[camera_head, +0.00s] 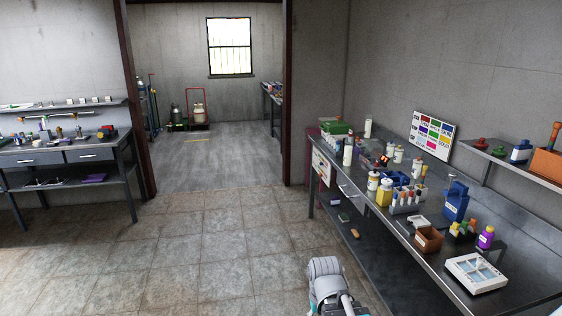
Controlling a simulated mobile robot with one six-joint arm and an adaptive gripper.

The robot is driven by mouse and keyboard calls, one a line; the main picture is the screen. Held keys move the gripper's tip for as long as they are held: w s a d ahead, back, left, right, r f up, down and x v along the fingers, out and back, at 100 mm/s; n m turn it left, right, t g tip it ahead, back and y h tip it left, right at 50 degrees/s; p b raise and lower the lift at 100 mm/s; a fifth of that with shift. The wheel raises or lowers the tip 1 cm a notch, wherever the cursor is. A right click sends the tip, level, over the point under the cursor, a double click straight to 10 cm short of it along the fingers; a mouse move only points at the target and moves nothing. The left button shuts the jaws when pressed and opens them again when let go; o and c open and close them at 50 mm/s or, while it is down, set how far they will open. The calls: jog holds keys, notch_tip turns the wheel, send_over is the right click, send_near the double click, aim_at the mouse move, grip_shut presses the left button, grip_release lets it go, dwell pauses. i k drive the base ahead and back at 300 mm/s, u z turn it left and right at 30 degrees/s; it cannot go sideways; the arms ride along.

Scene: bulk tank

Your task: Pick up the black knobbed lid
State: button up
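I cannot make out a black knobbed lid for certain; the items on the benches are small and crowded. Several dark small items stand on the left bench (60,153), also too small to tell. Part of my own arm shows at the bottom centre, in front of the right bench. My gripper's fingers do not show.
The long right bench (400,222) holds bottles, a blue jug (455,201), a brown box (428,239) and a white windowed tray (476,273). The tiled floor (190,250) is clear to the doorway. Milk cans and a red trolley (197,125) stand in the far room.

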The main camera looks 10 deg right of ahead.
aim_at(373, 173)
jog(key=z, duration=0.25)
jog(key=i, duration=2.15)
jog(key=z, duration=0.25)
